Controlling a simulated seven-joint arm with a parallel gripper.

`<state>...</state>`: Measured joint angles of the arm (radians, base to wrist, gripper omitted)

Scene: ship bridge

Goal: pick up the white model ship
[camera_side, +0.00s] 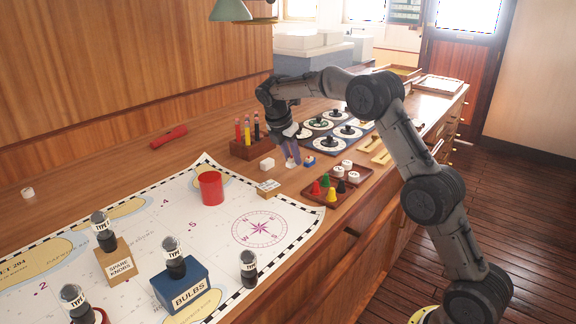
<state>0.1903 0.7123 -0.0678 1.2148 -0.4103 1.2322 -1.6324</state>
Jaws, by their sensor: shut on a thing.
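My gripper (291,160) points down over the wooden counter, near the middle of the picture. Its jaws are shut on a small pale thing, which I take to be the white model ship (294,157). The fingers hide most of it, so its shape is not clear. I cannot tell whether it touches the counter. A small blue-and-white piece (310,161) is just right of the fingertips. A small white block (267,164) lies just left of them.
A wooden rack of colored tubes (249,148) stands close behind on the left. A tray of colored pegs (315,201) is in front on the right. A blue dial panel (362,123) lies behind. A red cup (210,187) stands on the chart (180,212).

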